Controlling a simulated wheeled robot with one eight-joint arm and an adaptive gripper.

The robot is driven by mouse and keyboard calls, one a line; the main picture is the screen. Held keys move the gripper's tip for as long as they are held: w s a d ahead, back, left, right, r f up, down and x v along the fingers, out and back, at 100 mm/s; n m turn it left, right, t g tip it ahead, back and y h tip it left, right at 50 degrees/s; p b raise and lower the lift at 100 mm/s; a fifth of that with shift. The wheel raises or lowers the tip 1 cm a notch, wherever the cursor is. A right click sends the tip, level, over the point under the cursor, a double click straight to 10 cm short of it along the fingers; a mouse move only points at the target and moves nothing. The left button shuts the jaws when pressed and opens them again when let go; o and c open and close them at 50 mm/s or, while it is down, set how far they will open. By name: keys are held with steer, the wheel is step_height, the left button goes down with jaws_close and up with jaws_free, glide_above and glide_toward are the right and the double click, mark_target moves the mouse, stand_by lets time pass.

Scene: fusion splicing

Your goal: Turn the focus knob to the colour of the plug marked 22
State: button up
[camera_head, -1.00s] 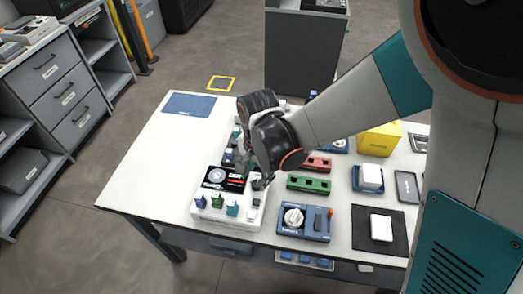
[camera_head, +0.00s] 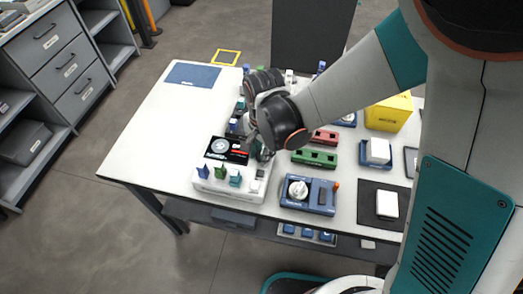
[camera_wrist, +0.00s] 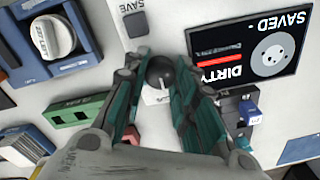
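The white splicer unit (camera_head: 227,187) has a dark screen (camera_head: 227,150), which in the wrist view (camera_wrist: 247,45) reads "DIRTY" and "SAVED" with a red bar. A small dark round knob (camera_wrist: 160,70) with a pale pointer mark sits beside that screen. My gripper (camera_wrist: 162,72) is over it, with one teal-and-black finger on each side and slight gaps visible. In the head view my gripper (camera_head: 262,152) hides the knob. A blue plug (camera_wrist: 248,112) stands near the right finger; its label is too small to read. Further plugs stand beyond the gripper in the head view, partly hidden.
Blue (camera_head: 203,172), green (camera_head: 221,171) and teal (camera_head: 235,179) upright pieces stand along the unit's front. A blue box with a white dial (camera_head: 298,190) is to its right. A green block (camera_head: 315,158) and yellow box (camera_head: 389,113) lie beyond.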

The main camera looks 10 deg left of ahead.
steer(key=shift+n, duration=0.3)
steer(key=n, duration=0.4)
steer(key=shift+b, duration=0.35)
steer(key=shift+n, duration=2.1)
steer(key=o, duration=1.1)
steer(key=shift+d+r, duration=0.1)
steer(key=shift+r, duration=3.7)
